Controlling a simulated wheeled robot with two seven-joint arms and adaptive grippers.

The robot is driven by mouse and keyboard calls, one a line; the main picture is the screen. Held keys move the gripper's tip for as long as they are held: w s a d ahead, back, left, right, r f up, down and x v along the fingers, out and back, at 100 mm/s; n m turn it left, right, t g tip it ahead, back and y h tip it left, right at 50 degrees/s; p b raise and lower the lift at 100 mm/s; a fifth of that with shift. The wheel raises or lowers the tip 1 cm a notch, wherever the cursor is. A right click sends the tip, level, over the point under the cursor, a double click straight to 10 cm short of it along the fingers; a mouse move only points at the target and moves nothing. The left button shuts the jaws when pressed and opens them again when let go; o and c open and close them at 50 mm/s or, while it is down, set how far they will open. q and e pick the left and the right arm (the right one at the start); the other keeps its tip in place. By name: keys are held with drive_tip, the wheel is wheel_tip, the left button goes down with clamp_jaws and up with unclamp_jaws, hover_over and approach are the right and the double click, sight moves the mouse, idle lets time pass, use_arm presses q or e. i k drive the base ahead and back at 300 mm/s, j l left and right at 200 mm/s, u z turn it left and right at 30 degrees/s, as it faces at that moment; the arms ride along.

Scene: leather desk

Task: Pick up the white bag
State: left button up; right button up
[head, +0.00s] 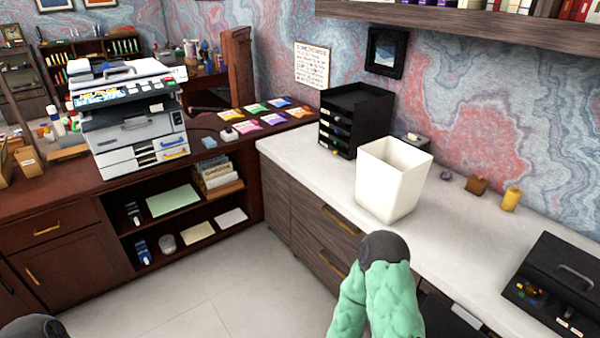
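The white bag (384,192) stands upright on the pale counter, near its front edge, right of the middle in the head view. It looks like a stiff, square, open-topped container that widens toward the rim. Its inside bottom is hidden. A dark rounded joint with green lumpy links, apparently my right arm, shows below the bag, in front of the counter and apart from the bag in the picture. A dark rounded part at the bottom left corner is apparently my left arm. Neither gripper's fingers show.
A black drawer organizer (356,120) stands behind the bag to the left. A small purple item (445,174), a brown block (476,185) and a yellow candle-like item (511,199) sit to its right. A black case (556,285) lies further right. Bare counter (445,225) lies between.

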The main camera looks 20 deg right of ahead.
sight(391, 174)
drive_tip(key=i+j+u, duration=0.1)
drive_tip(key=i, duration=0.45)
drive_tip(key=i+j+u, duration=0.1)
drive_tip(key=i, duration=0.45)
drive_tip(key=j, duration=0.1)
